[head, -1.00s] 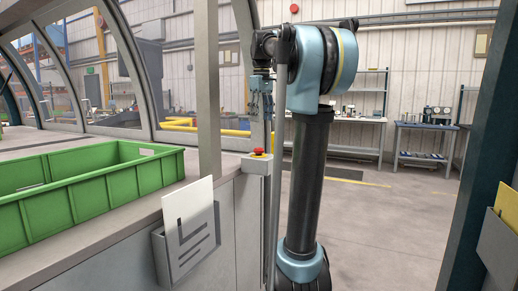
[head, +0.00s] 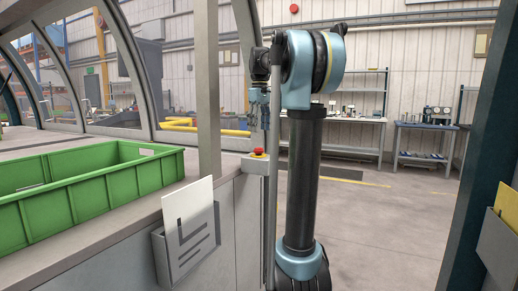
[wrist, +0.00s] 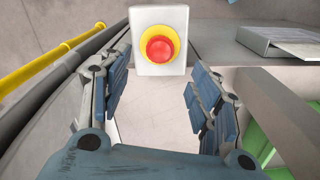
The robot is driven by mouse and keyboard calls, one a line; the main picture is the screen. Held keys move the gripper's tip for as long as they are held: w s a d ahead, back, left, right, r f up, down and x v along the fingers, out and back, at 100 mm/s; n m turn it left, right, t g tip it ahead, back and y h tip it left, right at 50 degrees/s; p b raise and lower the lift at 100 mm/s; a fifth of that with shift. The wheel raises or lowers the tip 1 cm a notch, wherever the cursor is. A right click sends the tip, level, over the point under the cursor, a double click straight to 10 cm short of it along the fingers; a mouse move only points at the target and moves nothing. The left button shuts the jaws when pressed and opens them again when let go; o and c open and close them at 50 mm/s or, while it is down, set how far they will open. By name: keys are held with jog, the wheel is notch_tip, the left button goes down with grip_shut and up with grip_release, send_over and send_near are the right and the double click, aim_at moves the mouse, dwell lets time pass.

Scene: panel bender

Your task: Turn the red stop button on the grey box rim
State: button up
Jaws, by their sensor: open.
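The red stop button (head: 258,152) sits with a yellow ring on a small light grey box (head: 256,166) at the end of the counter in the head view. In the wrist view the red button (wrist: 160,47) faces the camera, on its pale box (wrist: 141,63), just beyond the fingertips and near the middle. My gripper (wrist: 157,80) is open and empty, its blue-padded fingers to either side below the button. In the head view my gripper (head: 259,118) points down above the button, with a gap between them.
A green crate (head: 95,180) stands on the counter at left. A document holder (head: 188,240) hangs on the counter front. A grey post (head: 207,90) rises close left of the button. A yellow rail (wrist: 45,60) runs at the wrist view's left.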

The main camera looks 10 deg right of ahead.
aim_at(259, 148)
notch_tip(259, 148, down, 9)
jog(key=shift+r, duration=0.1)
dwell(0.3)
jog(key=c, duration=1)
